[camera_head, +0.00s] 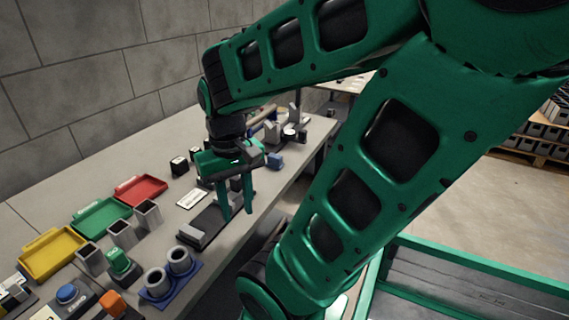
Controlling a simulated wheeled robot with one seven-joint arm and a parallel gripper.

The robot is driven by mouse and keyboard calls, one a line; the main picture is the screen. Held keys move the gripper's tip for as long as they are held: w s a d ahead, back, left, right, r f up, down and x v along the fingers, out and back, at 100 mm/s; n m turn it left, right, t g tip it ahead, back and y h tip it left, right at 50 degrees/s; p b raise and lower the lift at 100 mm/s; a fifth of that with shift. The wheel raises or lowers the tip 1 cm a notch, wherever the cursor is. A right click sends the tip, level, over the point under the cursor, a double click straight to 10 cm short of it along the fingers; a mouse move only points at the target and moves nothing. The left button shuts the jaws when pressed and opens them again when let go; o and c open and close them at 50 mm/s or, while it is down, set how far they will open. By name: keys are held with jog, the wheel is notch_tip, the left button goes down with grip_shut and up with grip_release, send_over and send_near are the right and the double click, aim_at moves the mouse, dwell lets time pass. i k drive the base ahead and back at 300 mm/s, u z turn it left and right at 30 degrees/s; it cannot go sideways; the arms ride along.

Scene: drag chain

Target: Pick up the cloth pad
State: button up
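My gripper (237,213) hangs fingers-down over the workbench, near its front edge. Its two green fingers are apart, with no object visible between the tips. Below and beside the fingertips lies a dark flat plate (212,222) with a grey block (191,236) at its near end. I cannot tell whether the fingertips touch the plate. I cannot make out the cloth pad for certain; my gripper and arm hide part of the bench.
On the workbench (146,166) stand yellow (52,252), green (101,217) and red (140,190) trays, grey cups (147,214), and a blue holder (172,284) with two rings. A white card (192,199) lies behind the plate. Small parts (290,132) crowd the far end. A wall runs behind.

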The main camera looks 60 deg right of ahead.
aim_at(275, 161)
jog(key=z, duration=0.45)
jog(key=k, duration=1.05)
jog(key=z, duration=0.9)
jog(key=i, duration=1.15)
jog(key=u, duration=0.35)
